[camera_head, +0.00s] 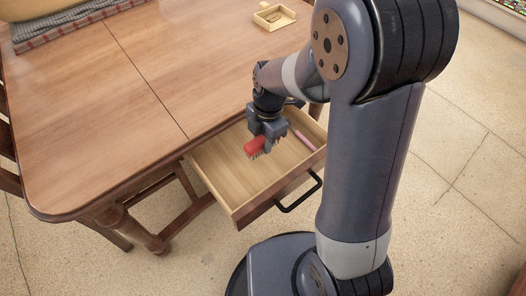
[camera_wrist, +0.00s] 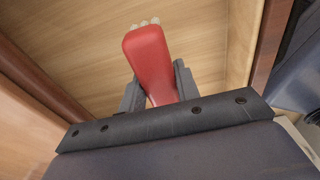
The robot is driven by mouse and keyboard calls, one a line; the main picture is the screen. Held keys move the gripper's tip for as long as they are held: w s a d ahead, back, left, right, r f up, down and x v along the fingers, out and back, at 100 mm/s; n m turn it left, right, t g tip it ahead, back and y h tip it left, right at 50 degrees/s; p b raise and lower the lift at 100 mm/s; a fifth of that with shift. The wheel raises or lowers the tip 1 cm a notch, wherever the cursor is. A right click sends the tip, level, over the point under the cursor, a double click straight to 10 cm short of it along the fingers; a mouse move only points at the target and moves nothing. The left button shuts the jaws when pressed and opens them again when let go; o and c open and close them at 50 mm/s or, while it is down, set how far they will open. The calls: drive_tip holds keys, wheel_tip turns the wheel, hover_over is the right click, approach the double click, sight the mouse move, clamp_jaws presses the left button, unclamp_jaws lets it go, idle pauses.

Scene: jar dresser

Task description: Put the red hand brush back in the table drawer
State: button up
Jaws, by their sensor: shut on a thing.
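The red hand brush (camera_head: 256,146) is in my gripper (camera_head: 268,130), over the open table drawer (camera_head: 222,179). In the wrist view the red brush (camera_wrist: 150,62) stands out between the two fingers of my gripper (camera_wrist: 157,88), with pale bristle tips at its far end. My gripper is shut on it. The wooden drawer floor (camera_wrist: 205,35) lies behind the brush in that view. The drawer is pulled out from the table, with a dark handle (camera_head: 300,194) on its front. I cannot tell whether the brush touches the drawer floor.
A pink stick-like item (camera_head: 305,140) lies at the drawer's right side. The wooden table (camera_head: 140,90) stands behind and left. On it are a small wooden tray (camera_head: 274,17) and a folded striped cloth (camera_head: 70,25). The drawer's left and front floor is bare.

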drive_tip(key=shift+f+b, duration=0.4)
drive_tip(key=shift+f, duration=1.75)
drive_tip(key=shift+f, duration=0.25)
drive_tip(key=o, duration=1)
drive_tip(key=shift+r, duration=0.1)
drive_tip(key=r, duration=0.4)
drive_tip(key=d+r+p, duration=0.1)
drive_tip(key=r, duration=0.3)
drive_tip(key=r+p, duration=0.1)
drive_tip(key=r, duration=0.3)
drive_tip(key=shift+w+d+r, duration=0.1)
drive_tip(key=shift+w+d, duration=0.05)
drive_tip(key=shift+w, duration=0.25)
